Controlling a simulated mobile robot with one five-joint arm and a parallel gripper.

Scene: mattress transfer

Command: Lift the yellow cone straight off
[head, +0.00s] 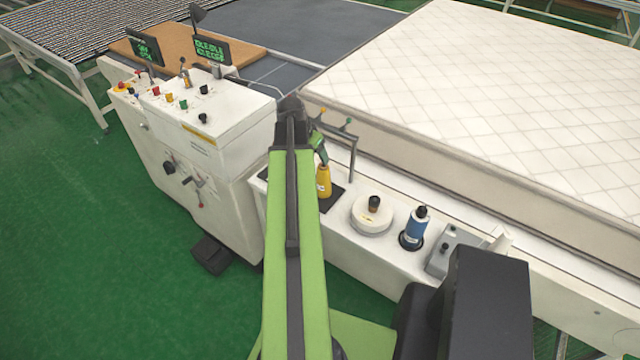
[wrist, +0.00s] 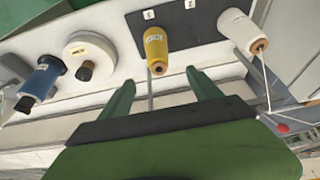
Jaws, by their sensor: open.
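The yellow cone (head: 324,182) stands on a dark plate (head: 333,196) on the white machine ledge, just right of my arm in the head view. In the wrist view the yellow cone (wrist: 155,46) sits on the dark plate (wrist: 190,27), centred between my fingers and just beyond their tips. My gripper (wrist: 158,79) is open and empty, with a green finger on each side of the cone's line. In the head view my gripper (head: 320,150) shows partly above the cone, and my arm hides the rest.
A white cone (wrist: 239,30) with thread stands right of the yellow one in the wrist view. A white round spool (head: 372,214), a blue cone (head: 415,226) and a grey box (head: 453,250) line the ledge. A control cabinet (head: 195,125) stands left; a mattress (head: 490,90) lies behind.

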